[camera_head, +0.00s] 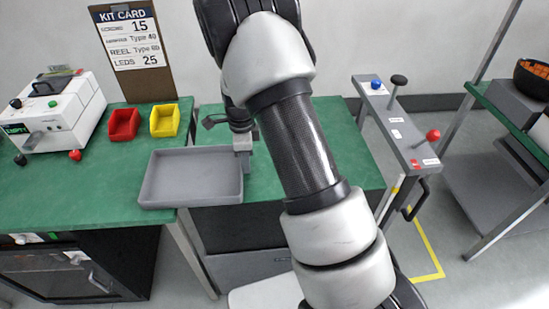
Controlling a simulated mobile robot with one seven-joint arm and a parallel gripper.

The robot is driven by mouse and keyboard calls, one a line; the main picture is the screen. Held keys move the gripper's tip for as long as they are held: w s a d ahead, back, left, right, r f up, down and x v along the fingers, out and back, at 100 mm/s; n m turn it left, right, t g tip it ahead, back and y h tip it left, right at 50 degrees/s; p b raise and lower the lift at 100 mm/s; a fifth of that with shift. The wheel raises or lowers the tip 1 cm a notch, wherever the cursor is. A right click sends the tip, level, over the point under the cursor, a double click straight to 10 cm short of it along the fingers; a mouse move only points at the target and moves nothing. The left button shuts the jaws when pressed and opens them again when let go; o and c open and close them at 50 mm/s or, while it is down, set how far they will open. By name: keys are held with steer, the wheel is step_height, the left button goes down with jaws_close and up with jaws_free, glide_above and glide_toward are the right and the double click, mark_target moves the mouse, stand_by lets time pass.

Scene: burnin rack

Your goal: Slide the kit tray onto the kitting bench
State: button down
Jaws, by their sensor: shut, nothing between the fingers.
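The grey kit tray (192,200) is shallow, rectangular and empty. It lies across the gap between the left green bench top and the green top at centre. Its front edge sits near the benches' front edges. My gripper (243,161) points down at the tray's right end, with its fingers shut. It appears to be against or just beside the tray's right wall; I cannot tell if they touch. The kitting bench (90,195) is the green top on the left. My arm hides part of the centre top.
A red bin (123,125) and a yellow bin (165,120) stand behind the tray. A white machine (55,115) is at left, and a kit card board (133,50) stands at the back. A grey post panel (398,125) with knobs and a shelf rack (510,115) are at right.

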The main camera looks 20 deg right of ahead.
mark_target(174, 179)
steer(key=w+a, duration=0.1)
steer(key=a, duration=0.6)
steer(key=w+a+p, duration=0.1)
steer(key=w+a, duration=0.1)
steer(key=a, duration=0.5)
steer(key=w+a, duration=0.1)
steer(key=a, duration=0.7)
steer(key=shift+w, duration=0.2)
